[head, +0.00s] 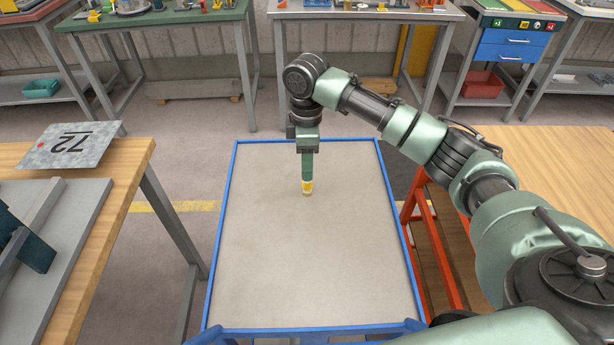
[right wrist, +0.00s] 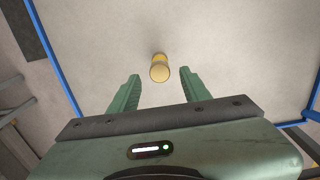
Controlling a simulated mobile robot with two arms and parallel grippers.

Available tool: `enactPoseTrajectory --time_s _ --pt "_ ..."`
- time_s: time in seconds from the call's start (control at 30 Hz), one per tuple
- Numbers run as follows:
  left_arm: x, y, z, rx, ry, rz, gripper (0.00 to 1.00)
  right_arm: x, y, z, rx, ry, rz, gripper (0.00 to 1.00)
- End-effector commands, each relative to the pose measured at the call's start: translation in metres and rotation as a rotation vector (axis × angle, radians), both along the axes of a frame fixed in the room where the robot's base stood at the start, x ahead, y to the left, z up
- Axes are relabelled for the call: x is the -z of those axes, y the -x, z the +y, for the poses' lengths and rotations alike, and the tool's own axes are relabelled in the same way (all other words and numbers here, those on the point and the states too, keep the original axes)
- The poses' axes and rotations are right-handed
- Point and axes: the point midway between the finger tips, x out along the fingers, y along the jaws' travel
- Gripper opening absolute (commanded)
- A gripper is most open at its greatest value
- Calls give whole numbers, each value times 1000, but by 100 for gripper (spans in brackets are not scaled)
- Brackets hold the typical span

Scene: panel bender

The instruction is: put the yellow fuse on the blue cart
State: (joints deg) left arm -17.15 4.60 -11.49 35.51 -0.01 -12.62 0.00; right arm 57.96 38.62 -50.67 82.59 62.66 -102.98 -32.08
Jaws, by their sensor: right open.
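The yellow fuse (head: 307,187) stands upright on the grey top of the blue cart (head: 237,290), in its upper middle part. It is a small cylinder with a yellow body and a paler end. My right gripper (head: 307,178) points down at the fuse from above. In the right wrist view the fuse (right wrist: 159,68) shows between and just beyond the two green fingers of the right gripper (right wrist: 157,85). The fingers are open, with a gap on both sides of the fuse. My left gripper is not in view.
A wooden-topped bench (head: 560,160) with orange legs is on the right. Workbenches line the back. The rest of the cart top is bare.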

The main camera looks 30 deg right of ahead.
Motion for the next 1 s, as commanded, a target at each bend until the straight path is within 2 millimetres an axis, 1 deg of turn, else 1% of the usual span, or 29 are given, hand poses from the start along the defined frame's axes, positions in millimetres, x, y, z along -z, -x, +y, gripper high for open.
enactPoseTrajectory --time_s 0.03,0.1,0.2,0.3,0.8,0.87,0.93,1.0 --pt "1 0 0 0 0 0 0 -10 -1 0 0 0 -4 47" --pt "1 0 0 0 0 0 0 -21 -1 0 0 0 -2 47" --pt "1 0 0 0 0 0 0 -32 0 0 0 -1 0 47" --pt "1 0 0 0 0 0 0 -38 0 0 -1 0 0 47" --pt "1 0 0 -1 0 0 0 -39 0 0 0 0 1 47" --pt "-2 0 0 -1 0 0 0 -42 0 0 0 0 0 47" --pt "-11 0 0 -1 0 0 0 -51 0 0 0 0 0 47" --pt "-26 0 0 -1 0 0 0 -66 0 0 0 0 0 47"
